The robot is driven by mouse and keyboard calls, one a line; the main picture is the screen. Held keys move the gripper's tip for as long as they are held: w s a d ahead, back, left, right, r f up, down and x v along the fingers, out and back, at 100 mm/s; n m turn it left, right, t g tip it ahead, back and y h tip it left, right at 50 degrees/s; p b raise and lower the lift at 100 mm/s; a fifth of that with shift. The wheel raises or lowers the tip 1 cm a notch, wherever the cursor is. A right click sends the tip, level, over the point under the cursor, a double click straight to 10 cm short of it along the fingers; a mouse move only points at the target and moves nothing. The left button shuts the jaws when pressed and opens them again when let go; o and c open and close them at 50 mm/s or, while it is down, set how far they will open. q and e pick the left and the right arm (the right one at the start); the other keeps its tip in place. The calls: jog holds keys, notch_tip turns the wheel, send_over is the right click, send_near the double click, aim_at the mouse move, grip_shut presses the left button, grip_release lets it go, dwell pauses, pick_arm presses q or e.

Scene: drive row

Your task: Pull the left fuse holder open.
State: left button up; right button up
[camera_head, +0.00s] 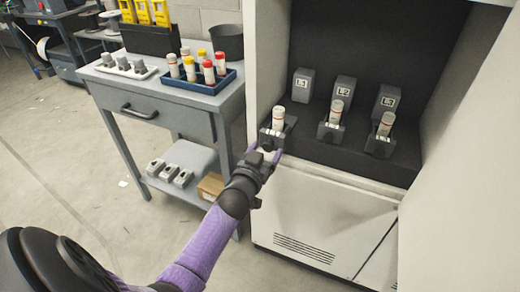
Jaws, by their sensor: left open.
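The left fuse holder (290,122) stands in front of the grey block marked L1 (303,85) inside the open cabinet. It appears swung out toward me, with a white fuse (279,120) standing in it, slightly tilted. My left gripper (266,150) is open, right at the front lower edge of this holder. I cannot tell whether its fingers touch the holder or its grip, as the fingers hide part of it. My right gripper is not in view.
Holders with fuses stand before the L2 (344,90) and L3 (387,101) blocks, also appearing swung out. A cart (160,118) left of the cabinet carries a blue tray (203,87) of fuses. The cabinet's side wall (268,50) stands close to my left gripper.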

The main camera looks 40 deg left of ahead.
pick_arm(q)
jog(key=p+v, duration=0.2)
jog(key=v, duration=0.7)
jog(key=shift+p, duration=0.4)
